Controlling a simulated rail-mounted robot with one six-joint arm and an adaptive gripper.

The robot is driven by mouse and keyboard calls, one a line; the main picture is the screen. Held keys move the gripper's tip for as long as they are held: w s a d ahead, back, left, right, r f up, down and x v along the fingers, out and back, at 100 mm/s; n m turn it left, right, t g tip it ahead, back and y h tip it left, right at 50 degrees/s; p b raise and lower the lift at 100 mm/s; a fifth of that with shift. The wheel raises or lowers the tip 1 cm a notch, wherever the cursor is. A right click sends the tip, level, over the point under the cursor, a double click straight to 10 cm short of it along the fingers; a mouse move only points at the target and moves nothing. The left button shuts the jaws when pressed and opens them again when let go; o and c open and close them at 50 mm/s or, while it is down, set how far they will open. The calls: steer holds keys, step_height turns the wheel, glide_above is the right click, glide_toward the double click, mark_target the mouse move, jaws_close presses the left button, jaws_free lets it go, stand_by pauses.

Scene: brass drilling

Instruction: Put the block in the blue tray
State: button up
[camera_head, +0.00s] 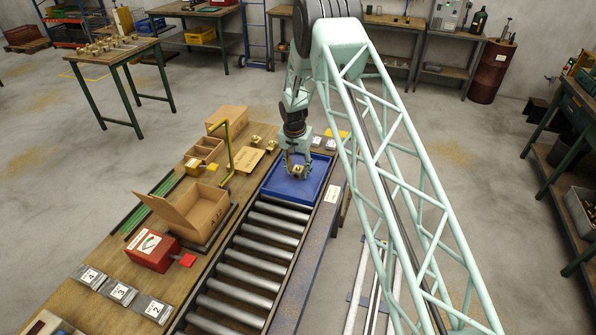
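The blue tray (276,188) sits at the far end of the roller conveyor, on the right side of the bench. My gripper (297,172) points down over the tray. A small brass-coloured block (297,168) with a dark spot shows between its fingers. I cannot tell whether the fingers touch the block, or whether it hangs above the tray floor or rests on it. My gripper covers part of the tray's far side.
The roller conveyor (256,246) runs toward me from the tray. An open cardboard box (205,213), a red box (152,250), a yellow-green bent bar (231,150) and several brass parts (257,141) stand left of it. Numbered plates lie at the front left.

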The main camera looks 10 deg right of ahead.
mark_target(297, 171)
step_height(297, 171, up, 12)
steer(key=s+a, duration=0.1)
steer(key=shift+s+b, duration=0.25)
steer(key=shift+b, duration=0.15)
stand_by(0.4)
stand_by(0.7)
